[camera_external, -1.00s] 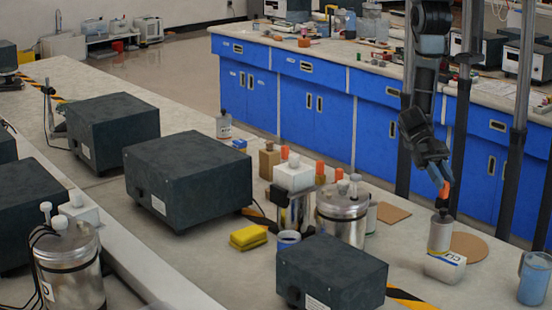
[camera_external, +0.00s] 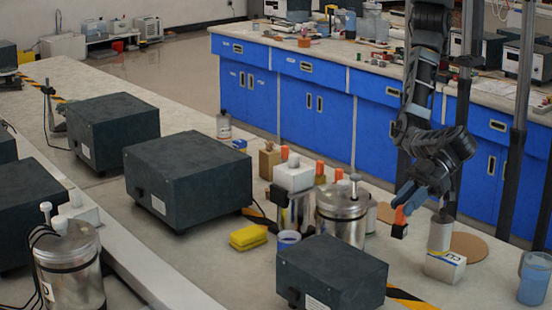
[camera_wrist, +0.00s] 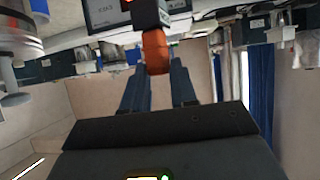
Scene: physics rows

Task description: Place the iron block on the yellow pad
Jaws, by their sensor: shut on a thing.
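The iron block (camera_external: 399,231) appears as a small dark block under an orange grip (camera_external: 402,214). My gripper (camera_external: 406,196) is shut on the orange grip, and the block hangs below it, left of a grey-white bottle. In the wrist view the orange grip (camera_wrist: 155,52) sits between the fingers of my gripper (camera_wrist: 158,85), with the dark block (camera_wrist: 150,14) beyond it. The yellow pad (camera_external: 249,237) lies on the bench well to the left of my gripper. The pad cannot be made out in the wrist view.
A metal canister (camera_external: 341,215), a white-topped device (camera_external: 294,176) and a blue-rimmed cup (camera_external: 288,240) stand between my gripper and the pad. A dark box (camera_external: 330,275) stands in front. A grey-white bottle (camera_external: 439,237) and a white box (camera_external: 445,266) are at right.

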